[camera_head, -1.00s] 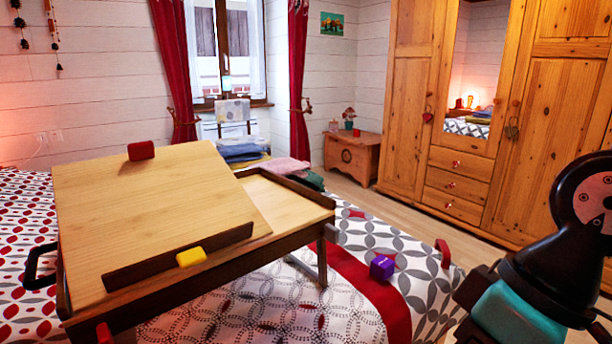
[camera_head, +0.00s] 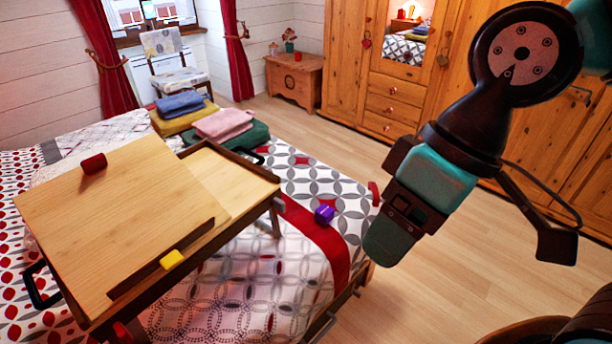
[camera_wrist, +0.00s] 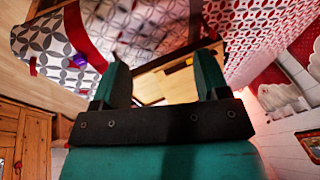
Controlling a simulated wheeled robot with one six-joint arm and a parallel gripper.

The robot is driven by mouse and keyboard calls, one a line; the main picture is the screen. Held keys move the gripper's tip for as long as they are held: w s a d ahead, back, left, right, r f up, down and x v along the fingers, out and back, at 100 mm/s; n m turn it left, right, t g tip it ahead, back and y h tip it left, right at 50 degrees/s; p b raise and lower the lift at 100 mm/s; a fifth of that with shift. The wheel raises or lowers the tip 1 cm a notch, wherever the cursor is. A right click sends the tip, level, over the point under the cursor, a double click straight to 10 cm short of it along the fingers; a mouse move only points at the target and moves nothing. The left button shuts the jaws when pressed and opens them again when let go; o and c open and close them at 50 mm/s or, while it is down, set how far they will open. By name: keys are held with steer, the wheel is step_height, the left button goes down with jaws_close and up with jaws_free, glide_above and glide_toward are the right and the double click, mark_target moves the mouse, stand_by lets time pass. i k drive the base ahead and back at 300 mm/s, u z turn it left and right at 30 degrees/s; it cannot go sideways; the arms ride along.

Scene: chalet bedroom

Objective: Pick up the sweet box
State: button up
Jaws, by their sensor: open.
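A small purple box (camera_head: 324,214) lies on the bed's patterned cover beside the red stripe, right of the wooden bed desk. I cannot read a label, so I cannot be sure it is the sweet box. It also shows in the wrist view (camera_wrist: 80,60), left of the fingers. My gripper (camera_head: 388,247) is at the right in the head view, apart from the box. In the wrist view my gripper (camera_wrist: 163,65) has its two teal fingers apart with nothing held between them. A yellow block (camera_head: 172,258) rests against the desk's front ledge. A red block (camera_head: 93,163) sits on its top.
The wooden bed desk (camera_head: 110,215) stands on the bed, its top tilted. Folded textiles (camera_head: 222,123) lie at the bed's far end. A chest (camera_head: 294,82) and wardrobe (camera_head: 345,60) line the back. Bare floor (camera_head: 450,290) lies right of the bed.

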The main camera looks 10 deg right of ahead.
mark_target(324, 214)
steer(key=k, duration=0.5)
steer(key=z, duration=0.7)
steer(key=i, duration=1.3)
steer(key=u, duration=0.85)
steer(key=i, duration=0.3)
steer(key=u, duration=0.25)
